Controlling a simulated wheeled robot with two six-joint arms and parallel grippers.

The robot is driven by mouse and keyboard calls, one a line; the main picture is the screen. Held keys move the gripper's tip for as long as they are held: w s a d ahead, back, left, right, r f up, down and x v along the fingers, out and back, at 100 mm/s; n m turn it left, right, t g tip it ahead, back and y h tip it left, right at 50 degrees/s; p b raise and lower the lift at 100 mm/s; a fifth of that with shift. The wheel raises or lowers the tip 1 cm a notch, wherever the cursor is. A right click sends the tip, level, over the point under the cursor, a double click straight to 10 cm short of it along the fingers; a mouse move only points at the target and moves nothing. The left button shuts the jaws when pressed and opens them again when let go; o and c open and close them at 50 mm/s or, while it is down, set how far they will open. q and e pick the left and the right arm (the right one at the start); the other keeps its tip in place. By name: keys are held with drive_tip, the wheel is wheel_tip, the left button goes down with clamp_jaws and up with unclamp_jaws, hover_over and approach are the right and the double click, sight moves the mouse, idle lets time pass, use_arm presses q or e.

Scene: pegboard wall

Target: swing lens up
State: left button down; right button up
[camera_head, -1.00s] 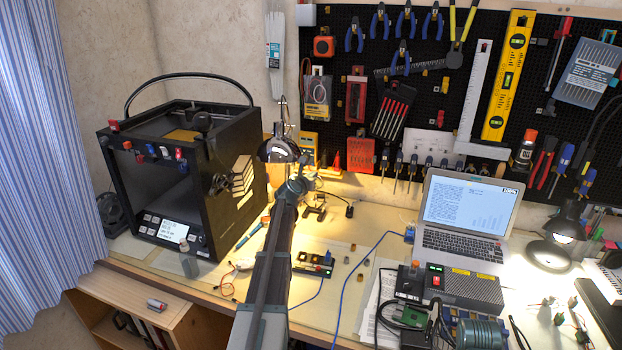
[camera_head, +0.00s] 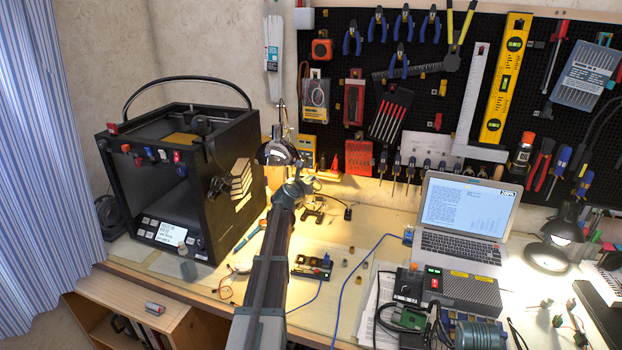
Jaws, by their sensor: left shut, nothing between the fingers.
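My left arm reaches up from the bottom middle over the desk. Its gripper (camera_head: 303,185) is at the far end, shut and empty, just below and right of the metal desk lamp head (camera_head: 277,153). A small dark stand (camera_head: 313,214) sits on the desk just right of the gripper, partly hidden by my arm. I cannot make out a lens clearly; it may be small or hidden around the gripper tip. I cannot tell whether the fingers touch anything. My right gripper is not in view.
A black 3D printer (camera_head: 182,185) stands left of my arm. A laptop (camera_head: 462,222), a power supply box (camera_head: 458,288) and a lit black lamp (camera_head: 560,238) stand on the right. The tool pegboard (camera_head: 340,100) is behind. Small parts and a blue cable lie right of my arm.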

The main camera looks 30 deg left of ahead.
use_arm(q)
drive_tip(key=s+d+r+p, duration=0.2)
drive_tip(key=s+r+p, duration=0.4)
drive_tip(key=s, duration=0.3)
drive_tip(key=shift+s+d+r, duration=0.15)
drive_tip(key=shift+s+d, duration=0.05)
drive_tip(key=shift+s, duration=0.15)
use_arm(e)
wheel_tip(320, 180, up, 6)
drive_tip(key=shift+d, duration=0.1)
